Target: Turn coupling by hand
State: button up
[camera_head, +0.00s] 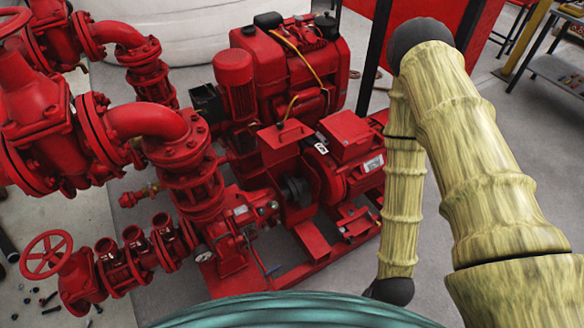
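The coupling (294,191) shows as a dark grey round part in the camera_head view, in the gap between the red pump (240,222) and the red electric motor (333,180). A red box-like cover (284,143) stands above and behind it and hides part of the area. My arm, with a yellow bark-like surface, rises on the right and folds down to a dark joint at the bottom, right of the motor. My gripper is not in view, so its opening and any contact are hidden.
A red engine unit (290,65) stands behind the motor. Thick red pipes and valves fill the left, with a red handwheel (46,254) low down. Red base rails (318,240) lie in front of the motor. A grey shelf (562,72) is at the far right.

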aim_at(293, 189)
jog(key=u, duration=2.7)
jog(key=k, duration=0.75)
jog(key=z, duration=1.8)
